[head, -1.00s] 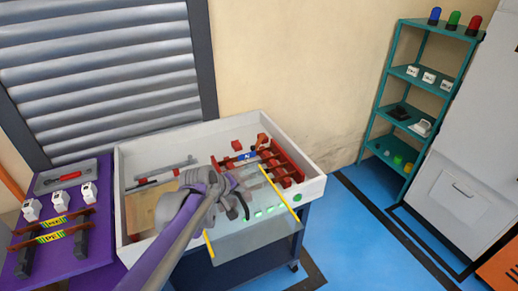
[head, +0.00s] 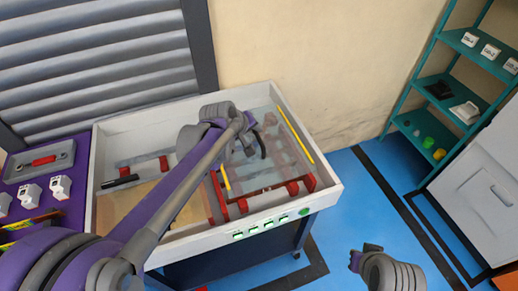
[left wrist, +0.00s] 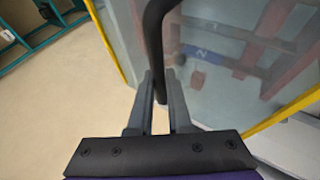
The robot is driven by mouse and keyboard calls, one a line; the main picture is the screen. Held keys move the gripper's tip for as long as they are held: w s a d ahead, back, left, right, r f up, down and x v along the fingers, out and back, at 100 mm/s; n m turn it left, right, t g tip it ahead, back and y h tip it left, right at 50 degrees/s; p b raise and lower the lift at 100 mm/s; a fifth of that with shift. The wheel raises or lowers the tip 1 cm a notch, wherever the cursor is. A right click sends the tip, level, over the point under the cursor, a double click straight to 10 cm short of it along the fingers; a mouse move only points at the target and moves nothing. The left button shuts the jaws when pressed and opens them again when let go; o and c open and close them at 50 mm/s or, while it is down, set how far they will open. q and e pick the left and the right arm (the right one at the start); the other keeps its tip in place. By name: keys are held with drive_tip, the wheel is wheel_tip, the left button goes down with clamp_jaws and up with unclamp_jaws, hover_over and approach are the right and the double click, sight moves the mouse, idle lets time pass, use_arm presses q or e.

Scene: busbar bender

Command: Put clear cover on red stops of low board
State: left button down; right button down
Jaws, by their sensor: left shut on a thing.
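The clear cover (head: 275,150) is a see-through sheet with a yellow strip along two opposite edges and a black handle. My left gripper (head: 250,147) is shut on that handle, which passes between the fingers in the left wrist view (left wrist: 158,85). The cover is over the right part of the white-walled low board (head: 130,128). Red stops (head: 292,188) show at the cover's near edge, and other red parts show blurred through it. I cannot tell whether the cover touches the stops. Part of my right arm's end (head: 368,258) shows at lower right; its fingers are unclear.
Green-lit buttons (head: 260,228) line the board's front wall. A purple table (head: 75,195) with white blocks stands at left. A teal shelf (head: 432,75) and a grey cabinet (head: 470,175) stand at right. Blue floor (head: 355,195) is clear between.

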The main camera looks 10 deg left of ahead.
sight(253, 142)
use_arm(q)
drive_tip(key=f, duration=0.4)
drive_tip(key=shift+s+f, duration=0.25)
drive_tip(key=shift+s, duration=0.1)
drive_tip(key=shift+w+f+b, duration=0.1)
drive_tip(key=shift+f+b, duration=0.25)
drive_tip(key=shift+f, duration=1.85)
use_arm(e)
drive_tip(key=shift+s+f, duration=0.4)
drive_tip(key=shift+f, duration=0.05)
